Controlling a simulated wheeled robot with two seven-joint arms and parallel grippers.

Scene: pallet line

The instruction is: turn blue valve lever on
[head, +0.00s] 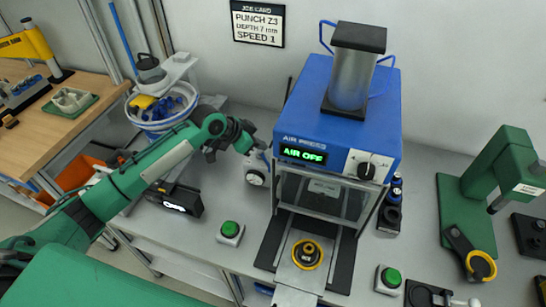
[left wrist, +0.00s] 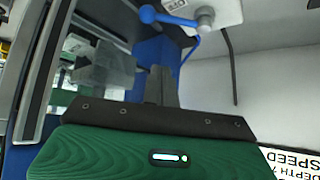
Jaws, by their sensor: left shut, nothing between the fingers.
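The blue valve lever (left wrist: 172,18) shows in the left wrist view, at the top centre. It has a round blue knob at its left end and a grey pivot at its right end. It sits on a white block (left wrist: 225,8) with a small label, partly cut off by the frame. My left gripper (left wrist: 161,86) is shut and empty, its fingertips below the lever in that picture, with a visible gap. In the head view my left gripper (head: 255,143) is beside the left side of the blue air press (head: 312,85), and the lever is mostly hidden there. My right gripper is out of view.
The press display (head: 302,154) reads AIR OFF. A round gauge (head: 255,177) stands below my left gripper. Green buttons (head: 230,230) (head: 389,278) stand either side of the press bed. A white bucket (head: 162,108) is at left, a green hand press (head: 490,190) at right.

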